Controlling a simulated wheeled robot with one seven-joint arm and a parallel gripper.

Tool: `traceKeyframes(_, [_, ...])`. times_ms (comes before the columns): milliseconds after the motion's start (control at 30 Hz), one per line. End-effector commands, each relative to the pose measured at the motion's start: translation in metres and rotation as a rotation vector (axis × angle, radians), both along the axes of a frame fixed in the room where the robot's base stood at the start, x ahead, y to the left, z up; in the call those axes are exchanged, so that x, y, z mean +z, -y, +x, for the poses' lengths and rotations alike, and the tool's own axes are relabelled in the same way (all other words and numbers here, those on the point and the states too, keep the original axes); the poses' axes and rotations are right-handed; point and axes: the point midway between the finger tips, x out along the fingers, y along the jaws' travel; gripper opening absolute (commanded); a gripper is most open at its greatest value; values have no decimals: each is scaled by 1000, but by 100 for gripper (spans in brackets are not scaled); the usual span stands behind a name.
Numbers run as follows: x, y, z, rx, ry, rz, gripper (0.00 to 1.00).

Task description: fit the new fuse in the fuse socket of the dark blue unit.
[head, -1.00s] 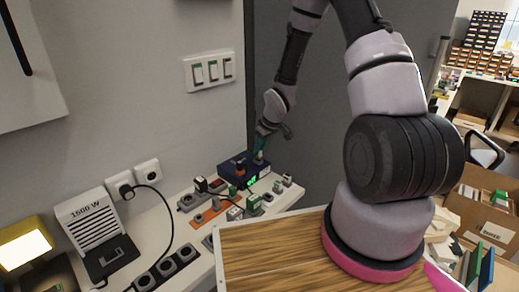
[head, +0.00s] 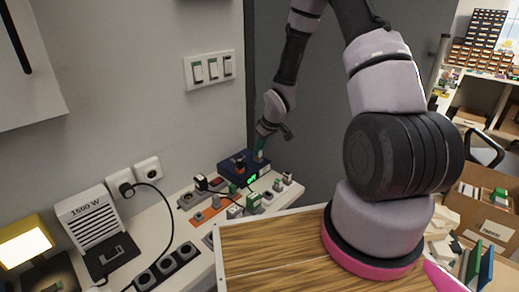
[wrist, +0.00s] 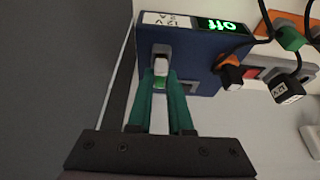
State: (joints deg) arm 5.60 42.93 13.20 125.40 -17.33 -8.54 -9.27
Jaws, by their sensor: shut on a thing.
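The dark blue unit (head: 234,165) stands at the back of the white counter, by the grey panel. In the wrist view the dark blue unit (wrist: 205,48) carries a "12 V 2 A" label and a green display reading "off". In the head view my gripper (head: 260,146) is just above the unit.
Several plugs and sockets crowd the counter. A white heater (head: 90,222) and a lit yellow lamp (head: 22,245) stand at the left.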

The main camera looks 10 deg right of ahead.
Motion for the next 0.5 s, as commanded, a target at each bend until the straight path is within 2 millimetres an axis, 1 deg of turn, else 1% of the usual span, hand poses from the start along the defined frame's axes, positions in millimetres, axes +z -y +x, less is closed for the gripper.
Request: traceKeyframes(500, [-5, 0, 0, 0, 1, 1, 0])
